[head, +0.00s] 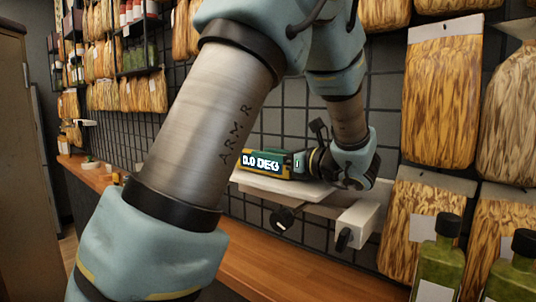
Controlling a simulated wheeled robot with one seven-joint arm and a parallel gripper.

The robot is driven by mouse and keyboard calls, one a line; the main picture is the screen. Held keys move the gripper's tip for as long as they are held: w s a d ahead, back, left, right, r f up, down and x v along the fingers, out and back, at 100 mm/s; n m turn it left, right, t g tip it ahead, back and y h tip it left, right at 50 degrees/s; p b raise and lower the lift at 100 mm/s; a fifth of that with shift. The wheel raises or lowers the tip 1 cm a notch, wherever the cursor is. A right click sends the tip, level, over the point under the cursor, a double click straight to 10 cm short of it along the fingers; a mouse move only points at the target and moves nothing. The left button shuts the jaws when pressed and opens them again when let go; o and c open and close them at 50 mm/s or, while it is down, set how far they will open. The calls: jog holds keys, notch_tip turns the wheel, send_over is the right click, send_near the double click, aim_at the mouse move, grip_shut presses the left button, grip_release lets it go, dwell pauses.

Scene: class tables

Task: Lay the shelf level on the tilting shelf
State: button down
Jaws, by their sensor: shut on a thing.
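The level (263,163) is a yellow and dark green bar whose lit display reads "0.0 DEG". It sits at or just above the top of the white tilting shelf (262,185) on the wall; I cannot tell if its whole underside touches. My gripper (309,163) is at the level's right end and is shut on it. The fingertips are small and partly hidden by the gripper's own body. A dark knob (284,218) is under the shelf. My arm hides the shelf's left surroundings.
A white block (360,222) with a black knob stands at the shelf's right. A wooden counter (262,262) runs below. Brown patterned bags (440,95) hang on the grid wall at right. Green bottles (440,262) stand at lower right. A tall cabinet (15,150) is at far left.

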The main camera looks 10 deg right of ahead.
jog(key=shift+f, duration=0.15)
jog(key=shift+c, duration=1.6)
grip_release()
